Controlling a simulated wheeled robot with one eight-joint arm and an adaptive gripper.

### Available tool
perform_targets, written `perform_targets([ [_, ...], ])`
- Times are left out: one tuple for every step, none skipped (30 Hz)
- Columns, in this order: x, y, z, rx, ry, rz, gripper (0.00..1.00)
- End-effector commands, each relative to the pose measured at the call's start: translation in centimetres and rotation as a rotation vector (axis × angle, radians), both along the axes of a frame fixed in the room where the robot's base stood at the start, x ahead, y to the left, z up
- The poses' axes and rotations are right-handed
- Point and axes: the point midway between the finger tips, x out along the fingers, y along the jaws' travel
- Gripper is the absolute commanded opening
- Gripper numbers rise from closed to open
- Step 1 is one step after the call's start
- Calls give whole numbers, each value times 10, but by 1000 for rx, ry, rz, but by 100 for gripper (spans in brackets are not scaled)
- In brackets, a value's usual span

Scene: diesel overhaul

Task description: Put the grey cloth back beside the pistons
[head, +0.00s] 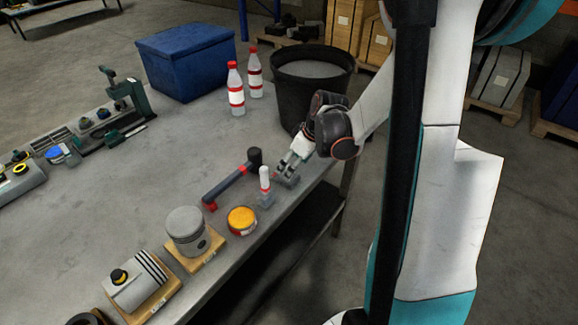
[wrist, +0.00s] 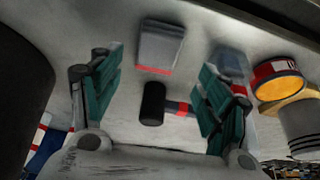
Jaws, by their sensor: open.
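A grey folded cloth (wrist: 160,45) with a red edge lies flat on the table in the wrist view, ahead of my fingers. In the head view I cannot clearly tell it from my fingertips. My gripper (wrist: 158,72) is open and empty, its teal fingers apart on either side of the cloth's line; in the head view my gripper (head: 290,168) is low over the table's right edge. One piston (head: 186,232) stands upright on a wooden block at the front; another piston (head: 136,284) lies on a block nearer the camera.
A black bucket (head: 310,88), two red-capped bottles (head: 236,92) and a blue crate (head: 188,60) stand behind. The table's middle is clear.

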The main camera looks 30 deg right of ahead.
Motion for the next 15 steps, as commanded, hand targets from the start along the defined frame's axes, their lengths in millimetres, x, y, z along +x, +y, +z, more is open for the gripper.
perform_targets([
  [-5,-2,13,0,0,-2,70],
  [-7,-3,19,0,0,-2,70],
  [-10,-4,26,0,0,-2,70],
  [-12,-5,31,0,1,-2,70],
  [-14,-5,36,0,1,-2,70],
  [-16,-6,42,0,1,-2,70],
  [-18,-7,46,0,1,-1,70],
  [-19,-7,49,0,1,-1,70],
  [-21,-8,53,0,1,-1,70],
  [-22,-9,56,0,1,-1,70],
  [-23,-9,58,0,1,-1,70],
  [-24,-9,60,0,1,-1,70],
  [-24,-10,61,0,1,-1,70],
  [-25,-10,62,0,1,-1,70],
  [-25,-10,63,0,1,-1,70],
])
